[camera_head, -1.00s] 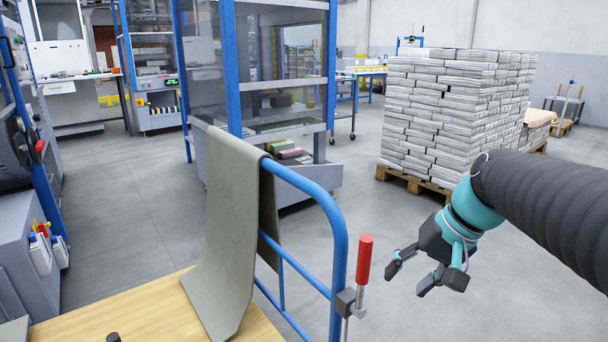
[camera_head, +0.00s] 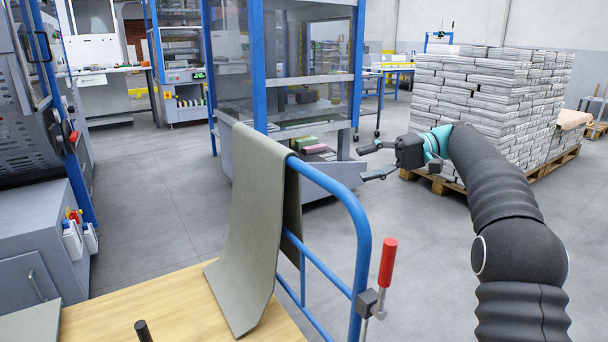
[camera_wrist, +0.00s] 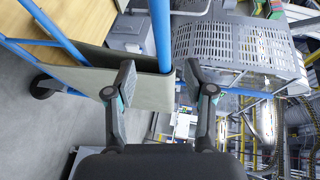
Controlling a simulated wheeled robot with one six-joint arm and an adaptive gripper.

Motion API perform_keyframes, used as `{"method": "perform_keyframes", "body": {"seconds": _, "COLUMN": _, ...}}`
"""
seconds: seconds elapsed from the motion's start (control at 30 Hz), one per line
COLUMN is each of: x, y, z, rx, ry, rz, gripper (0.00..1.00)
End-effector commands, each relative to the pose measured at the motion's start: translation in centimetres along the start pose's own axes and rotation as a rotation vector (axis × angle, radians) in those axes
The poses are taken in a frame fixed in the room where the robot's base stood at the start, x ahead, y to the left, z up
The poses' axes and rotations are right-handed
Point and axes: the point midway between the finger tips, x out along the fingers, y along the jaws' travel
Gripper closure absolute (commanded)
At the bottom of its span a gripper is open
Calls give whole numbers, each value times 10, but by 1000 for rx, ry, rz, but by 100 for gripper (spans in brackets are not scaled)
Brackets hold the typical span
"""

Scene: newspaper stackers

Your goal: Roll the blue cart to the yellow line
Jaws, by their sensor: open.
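The blue cart has a bent blue tube handle (camera_head: 362,240) and a wooden deck (camera_head: 165,318). A grey-green cloth (camera_head: 245,220) hangs over its handle. A red-handled clamp (camera_head: 388,263) is fixed at the handle's right side. My gripper (camera_head: 366,163) is open and empty, in the air beyond and right of the handle, fingers pointing left. In the wrist view the blue tube (camera_wrist: 160,30) and the cloth (camera_wrist: 88,80) appear beyond and between my open fingers (camera_wrist: 160,78); the tube looks apart from them. I see no yellow line on the floor.
A pallet (camera_head: 434,184) of stacked newspapers (camera_head: 480,95) stands right, behind my arm. A blue-framed glass cabinet (camera_head: 300,60) stands behind the cart. A grey machine (camera_head: 38,235) is at left. Grey floor (camera_head: 150,210) is open between machine and cabinet, and at right.

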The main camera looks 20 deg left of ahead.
Motion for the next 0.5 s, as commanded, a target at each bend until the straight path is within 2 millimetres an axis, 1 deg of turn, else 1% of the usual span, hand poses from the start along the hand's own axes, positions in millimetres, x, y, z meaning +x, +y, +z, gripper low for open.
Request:
{"method": "perform_keyframes", "body": {"seconds": 0.17, "x": 0, "y": 0, "z": -4, "rx": -32, "ry": -30, "rz": -43, "gripper": 46}}
{"method": "perform_keyframes", "body": {"seconds": 0.27, "x": 7, "y": 0, "z": -4, "rx": -35, "ry": -33, "rz": -47, "gripper": 46}}
{"method": "perform_keyframes", "body": {"seconds": 0.37, "x": 20, "y": -1, "z": -3, "rx": -36, "ry": -35, "rz": -47, "gripper": 46}}
{"method": "perform_keyframes", "body": {"seconds": 0.5, "x": 46, "y": -2, "z": -2, "rx": -35, "ry": -35, "rz": -47, "gripper": 46}}
